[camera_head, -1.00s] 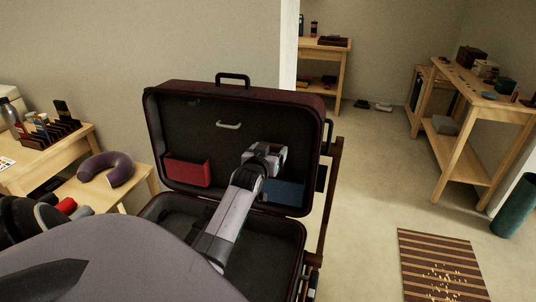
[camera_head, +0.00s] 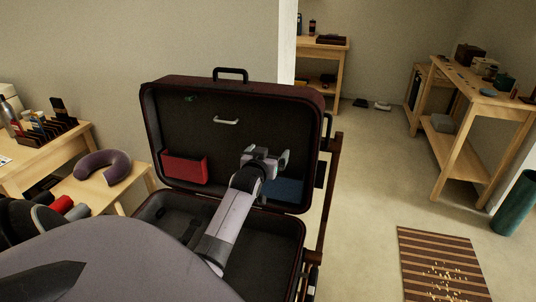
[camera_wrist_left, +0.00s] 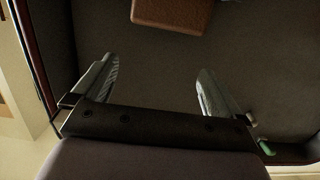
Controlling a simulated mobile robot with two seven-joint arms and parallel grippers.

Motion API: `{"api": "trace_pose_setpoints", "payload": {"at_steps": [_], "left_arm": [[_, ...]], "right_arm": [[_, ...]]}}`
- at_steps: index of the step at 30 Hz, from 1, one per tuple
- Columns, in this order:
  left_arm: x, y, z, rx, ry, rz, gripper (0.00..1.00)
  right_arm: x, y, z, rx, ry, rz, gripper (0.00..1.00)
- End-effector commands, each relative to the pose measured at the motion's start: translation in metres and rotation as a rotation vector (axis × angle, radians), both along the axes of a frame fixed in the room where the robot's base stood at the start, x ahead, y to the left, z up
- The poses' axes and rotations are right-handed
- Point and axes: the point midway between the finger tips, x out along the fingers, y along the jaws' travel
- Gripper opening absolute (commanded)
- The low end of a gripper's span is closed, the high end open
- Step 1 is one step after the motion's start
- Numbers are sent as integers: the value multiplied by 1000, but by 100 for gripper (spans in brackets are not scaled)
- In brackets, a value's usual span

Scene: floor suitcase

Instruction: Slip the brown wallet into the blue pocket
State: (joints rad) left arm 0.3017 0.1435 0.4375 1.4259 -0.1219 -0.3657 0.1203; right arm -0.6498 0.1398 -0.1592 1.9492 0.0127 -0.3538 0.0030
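The blue pocket (camera_head: 286,191) is on the lower right of the upright lid's dark inside; its left part is hidden behind my left arm. My left gripper (camera_head: 267,157) is just above and left of what shows of it, in front of the lid. In the left wrist view my left gripper (camera_wrist_left: 155,75) is open with nothing between its fingers. The brown wallet (camera_wrist_left: 172,12) shows at that view's top edge, beyond the fingertips and apart from them. Its far end is cut off, so I cannot tell how it sits in the pocket. The wallet is hidden in the head view. My right gripper is not in view.
The open suitcase (camera_head: 150,120) has a red pocket (camera_head: 184,168) at the lid's lower left and a small handle (camera_head: 226,121) above. A side table with a purple neck pillow (camera_head: 103,165) stands close at left. Open floor and a striped mat (camera_head: 440,262) lie to the right.

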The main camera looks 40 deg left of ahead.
Motion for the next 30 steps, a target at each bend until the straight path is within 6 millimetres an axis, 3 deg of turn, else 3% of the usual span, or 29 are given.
{"api": "trace_pose_setpoints", "payload": {"at_steps": [5, 21, 30], "left_arm": [[-5, -3, 0, 0, 1, 0, 100], [-56, -31, 11, 0, 0, 0, 100], [-62, -34, 13, 0, -1, 0, 100]], "right_arm": [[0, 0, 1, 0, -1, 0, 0], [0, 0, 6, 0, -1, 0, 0], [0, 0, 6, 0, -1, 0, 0]]}}
